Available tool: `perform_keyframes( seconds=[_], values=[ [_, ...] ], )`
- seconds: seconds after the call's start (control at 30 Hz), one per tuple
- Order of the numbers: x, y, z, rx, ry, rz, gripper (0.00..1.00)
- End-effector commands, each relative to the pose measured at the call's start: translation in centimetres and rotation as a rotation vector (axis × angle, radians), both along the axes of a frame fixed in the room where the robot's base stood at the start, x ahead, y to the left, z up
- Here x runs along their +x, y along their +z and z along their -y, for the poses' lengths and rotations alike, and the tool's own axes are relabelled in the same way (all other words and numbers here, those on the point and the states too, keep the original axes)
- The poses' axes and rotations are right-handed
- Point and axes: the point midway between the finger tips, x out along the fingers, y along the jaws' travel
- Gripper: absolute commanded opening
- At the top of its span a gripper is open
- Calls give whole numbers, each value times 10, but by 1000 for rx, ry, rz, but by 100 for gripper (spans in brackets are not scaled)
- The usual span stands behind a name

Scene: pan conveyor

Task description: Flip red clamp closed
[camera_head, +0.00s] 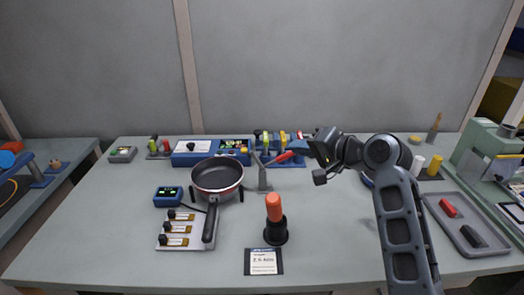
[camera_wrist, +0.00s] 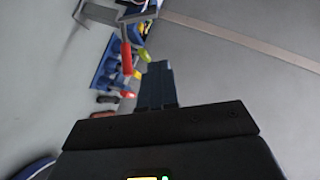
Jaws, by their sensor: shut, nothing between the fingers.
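The red clamp's red handle (camera_head: 284,157) slants up to the right from a grey metal body (camera_head: 263,178) just right of the pan. In the wrist view the red handle (camera_wrist: 126,56) hangs from the grey metal frame (camera_wrist: 108,14) near the top left. My gripper (camera_head: 316,143) is at the right end of the handle in the head view, above the table; I cannot tell whether it touches the handle. In the wrist view the dark fingers of my gripper (camera_wrist: 155,78) are together and empty, a little apart in the picture from the handle.
A frying pan (camera_head: 217,174) sits left of the clamp, handle toward the front. An orange-topped black knob (camera_head: 275,208) stands in front. A blue rack of coloured tools (camera_head: 283,140) is behind the clamp. A grey tray (camera_head: 444,229) lies right.

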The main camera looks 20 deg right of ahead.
Motion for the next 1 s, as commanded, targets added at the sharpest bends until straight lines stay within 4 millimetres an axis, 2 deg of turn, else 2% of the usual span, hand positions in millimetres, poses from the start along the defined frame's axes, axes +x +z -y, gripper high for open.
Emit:
perform_keyframes(
  seconds=[0.5, 0.7, 1.0],
  values=[
    [80, -32, -35, 0, 2, -2, 0],
    [87, -46, -58, -1, 3, -2, 0],
    [90, -53, -67, -1, 0, 0, 0]
  ],
)
